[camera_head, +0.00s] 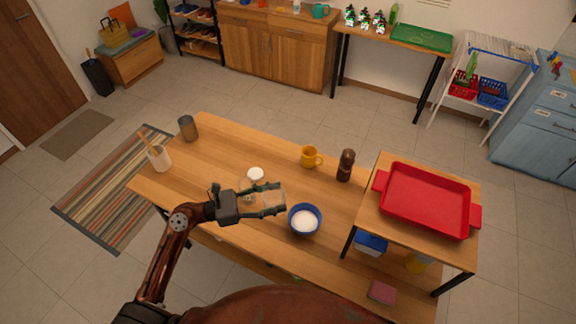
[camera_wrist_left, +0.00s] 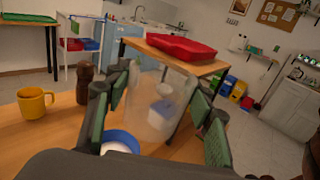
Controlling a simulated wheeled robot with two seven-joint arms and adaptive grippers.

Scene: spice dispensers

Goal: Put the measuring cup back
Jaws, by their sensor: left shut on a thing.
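My left gripper (camera_head: 272,199) is shut on a clear, see-through measuring cup (camera_head: 266,197). It holds the cup over the wooden table, left of a blue bowl (camera_head: 304,219) with white contents. In the left wrist view the cup (camera_wrist_left: 152,108) sits between the green finger pads, and the bowl (camera_wrist_left: 120,141) shows partly below it. Whether the cup holds anything is unclear. A small white-topped container (camera_head: 256,174) is just beyond the gripper, its lower part partly hidden. My right gripper is not in view.
A yellow mug (camera_head: 311,157) and brown pepper mill (camera_head: 346,165) stand beyond the bowl. A red tray (camera_head: 427,200) sits on the raised shelf at right. A utensil holder (camera_head: 159,158) and grey tumbler (camera_head: 188,128) stand at left. The table's far left middle is clear.

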